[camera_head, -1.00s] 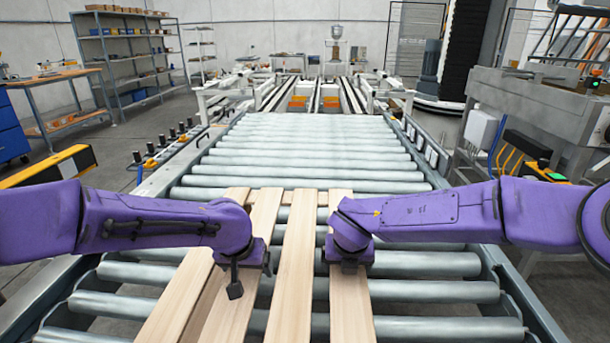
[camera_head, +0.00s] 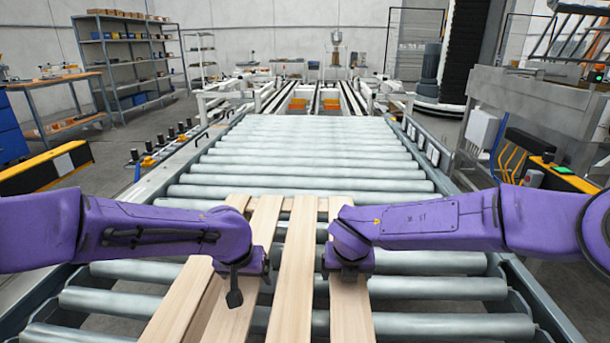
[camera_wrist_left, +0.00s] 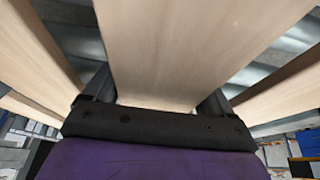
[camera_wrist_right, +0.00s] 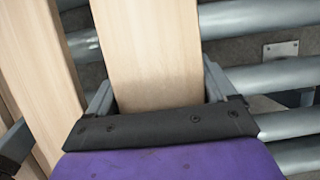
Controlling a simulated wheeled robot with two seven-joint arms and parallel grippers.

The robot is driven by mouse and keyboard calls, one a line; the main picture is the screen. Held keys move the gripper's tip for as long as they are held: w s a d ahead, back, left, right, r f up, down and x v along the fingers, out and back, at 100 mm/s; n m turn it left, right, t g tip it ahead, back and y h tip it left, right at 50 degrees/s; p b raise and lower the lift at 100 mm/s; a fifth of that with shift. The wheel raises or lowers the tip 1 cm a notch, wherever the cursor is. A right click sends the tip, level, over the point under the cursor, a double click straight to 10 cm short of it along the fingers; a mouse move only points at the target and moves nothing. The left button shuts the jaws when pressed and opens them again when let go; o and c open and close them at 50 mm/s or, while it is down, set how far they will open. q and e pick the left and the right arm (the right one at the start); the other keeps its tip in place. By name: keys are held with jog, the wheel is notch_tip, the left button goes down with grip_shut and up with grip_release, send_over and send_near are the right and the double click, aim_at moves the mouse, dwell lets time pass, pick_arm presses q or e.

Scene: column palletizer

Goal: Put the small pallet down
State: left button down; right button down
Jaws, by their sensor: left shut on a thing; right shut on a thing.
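The small pallet (camera_head: 293,278) is a set of pale wooden slats with gaps, joined by a cross board at its far end. It lies over the grey rollers in the middle of the head view; whether it touches them I cannot tell. My left gripper (camera_head: 241,275) is shut on one slat, which fills the left wrist view (camera_wrist_left: 170,50) between the fingers. My right gripper (camera_head: 349,268) is shut on the rightmost slat, also seen between the fingers in the right wrist view (camera_wrist_right: 150,60). The near end of the pallet is out of frame.
The roller conveyor (camera_head: 300,155) runs ahead, with bare rollers beyond the pallet. Metal side rails (camera_head: 530,300) border it. A yellow and black barrier (camera_head: 45,170) stands at the left, and a grey machine (camera_head: 540,110) at the right.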

pick_arm(q)
grip_release()
jog(key=shift+r, duration=0.1)
pick_arm(e)
grip_release()
jog(key=shift+d, duration=0.1)
pick_arm(q)
jog(key=shift+s+r, duration=0.1)
jog(key=shift+s, duration=0.05)
pick_arm(e)
jog(key=shift+s+r, duration=0.1)
jog(key=shift+s, duration=0.05)
pick_arm(q)
jog(key=v, duration=1.1)
jog(key=shift+s+r, duration=0.15)
jog(key=shift+r, duration=0.15)
jog(key=shift+a+r, duration=0.1)
jog(key=shift+r, duration=0.05)
pick_arm(e)
jog(key=shift+r, duration=0.2)
jog(key=v, duration=1.1)
jog(key=shift+s+r, duration=0.2)
jog(key=shift+r, duration=0.05)
